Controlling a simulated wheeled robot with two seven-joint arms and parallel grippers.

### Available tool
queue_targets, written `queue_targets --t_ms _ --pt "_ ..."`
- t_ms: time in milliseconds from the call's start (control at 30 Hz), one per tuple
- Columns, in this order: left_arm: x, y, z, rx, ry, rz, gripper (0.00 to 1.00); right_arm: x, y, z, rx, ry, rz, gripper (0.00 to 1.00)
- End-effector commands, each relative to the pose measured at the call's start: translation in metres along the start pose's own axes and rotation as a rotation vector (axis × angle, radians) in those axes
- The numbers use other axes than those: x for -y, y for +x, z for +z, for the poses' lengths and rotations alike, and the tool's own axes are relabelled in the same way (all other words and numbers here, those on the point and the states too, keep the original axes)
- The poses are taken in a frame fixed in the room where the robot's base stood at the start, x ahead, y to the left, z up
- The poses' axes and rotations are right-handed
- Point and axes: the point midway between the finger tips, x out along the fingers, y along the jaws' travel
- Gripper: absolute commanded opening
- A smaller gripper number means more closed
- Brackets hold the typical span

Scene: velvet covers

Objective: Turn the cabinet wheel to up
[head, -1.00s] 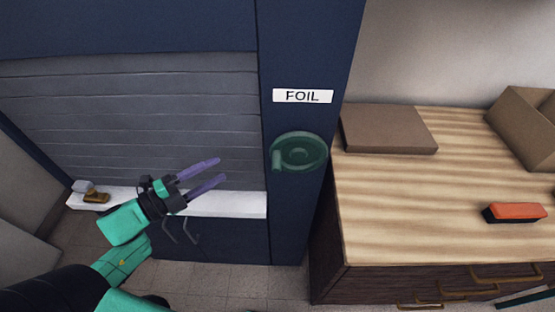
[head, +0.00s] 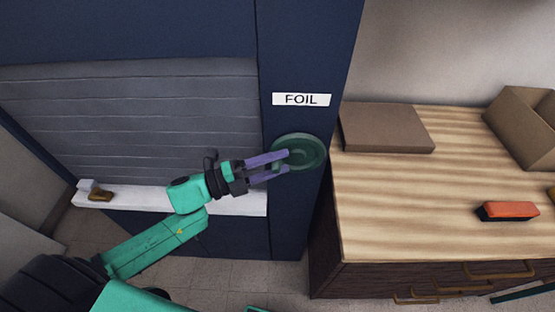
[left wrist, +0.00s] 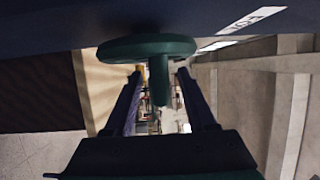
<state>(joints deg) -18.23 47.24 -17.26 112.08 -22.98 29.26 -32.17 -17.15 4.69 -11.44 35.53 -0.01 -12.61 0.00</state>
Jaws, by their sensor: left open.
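The green cabinet wheel (head: 312,146) is on the dark blue cabinet's front panel, below the white FOIL label (head: 301,100). My left gripper (head: 287,163) is open at the wheel's left side, its purple fingers over the wheel's lower left. In the left wrist view the wheel (left wrist: 125,49) is seen edge on, with its knob (left wrist: 158,80) sticking out between the two open fingers (left wrist: 158,92). I cannot tell whether either finger touches the knob. In the head view the fingers hide the knob. My right gripper is not in view.
A grey slatted shutter (head: 140,125) is left of the wheel, with a white ledge (head: 235,201) below it. A wooden counter (head: 400,200) stands right of the cabinet, holding a flat brown box (head: 386,128), an open carton (head: 525,125) and an orange brush (head: 508,210).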

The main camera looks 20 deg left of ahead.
Motion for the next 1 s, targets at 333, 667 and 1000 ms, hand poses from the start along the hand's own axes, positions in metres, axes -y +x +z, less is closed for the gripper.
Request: queue_targets --t_ms 333,667,1000 --pt "-0.0004 0.0025 0.0000 0.000 0.000 0.000 0.26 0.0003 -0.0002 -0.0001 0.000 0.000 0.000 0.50" --pt "-0.0004 0.0023 -0.0002 0.000 -0.001 0.000 0.00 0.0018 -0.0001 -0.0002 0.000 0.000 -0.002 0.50" --pt "-0.0006 0.0022 -0.0002 0.000 -0.001 0.000 0.00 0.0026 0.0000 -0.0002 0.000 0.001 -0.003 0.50"
